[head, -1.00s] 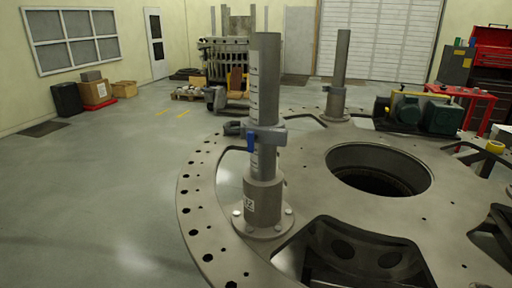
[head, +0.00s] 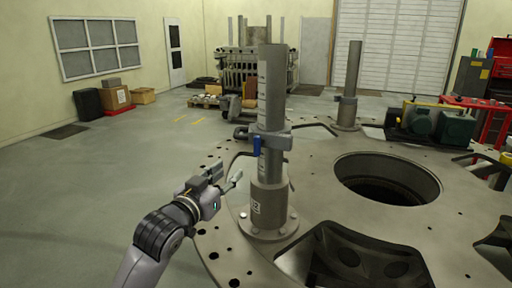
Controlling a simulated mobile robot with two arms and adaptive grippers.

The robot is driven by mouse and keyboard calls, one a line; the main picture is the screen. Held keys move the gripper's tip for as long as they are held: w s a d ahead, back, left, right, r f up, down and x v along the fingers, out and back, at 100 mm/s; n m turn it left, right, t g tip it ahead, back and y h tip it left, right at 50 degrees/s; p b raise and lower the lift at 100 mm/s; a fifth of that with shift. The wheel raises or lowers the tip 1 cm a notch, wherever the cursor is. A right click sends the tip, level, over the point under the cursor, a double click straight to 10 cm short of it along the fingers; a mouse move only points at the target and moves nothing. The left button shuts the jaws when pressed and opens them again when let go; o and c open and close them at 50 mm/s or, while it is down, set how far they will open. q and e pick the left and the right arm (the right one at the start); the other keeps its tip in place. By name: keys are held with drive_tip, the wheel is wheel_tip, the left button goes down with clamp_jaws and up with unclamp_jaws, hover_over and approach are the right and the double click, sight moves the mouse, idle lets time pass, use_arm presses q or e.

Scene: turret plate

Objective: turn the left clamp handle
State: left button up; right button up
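The near upright post (head: 271,90) stands on the turret plate and carries a grey clamp collar (head: 277,141). My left gripper (head: 231,176) is left of the post and lower than the handle in the picture. Its fingers are apart with nothing between them, and it looks clear of the handle. My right gripper is out of view.
The turret plate (head: 325,182) has a large round hole (head: 386,180) and cut-out pockets. A second post (head: 351,80) stands farther back. Green motors (head: 455,129) sit at the right. The floor at the left is clear up to the boxes (head: 115,97).

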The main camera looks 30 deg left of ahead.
sight(256, 145)
use_arm(q)
drive_tip(key=w+a+p, duration=0.1)
drive_tip(key=w, duration=0.4)
drive_tip(key=w+a+p, duration=0.1)
drive_tip(key=w+p, duration=0.1)
drive_tip(key=w, duration=0.4)
drive_tip(key=w+a+p, duration=0.1)
drive_tip(key=w+p, duration=0.1)
drive_tip(key=w, duration=0.4)
drive_tip(key=shift+w+r, duration=0.1)
drive_tip(key=shift+r, duration=0.05)
drive_tip(key=shift+c, duration=0.5)
clamp_jaws()
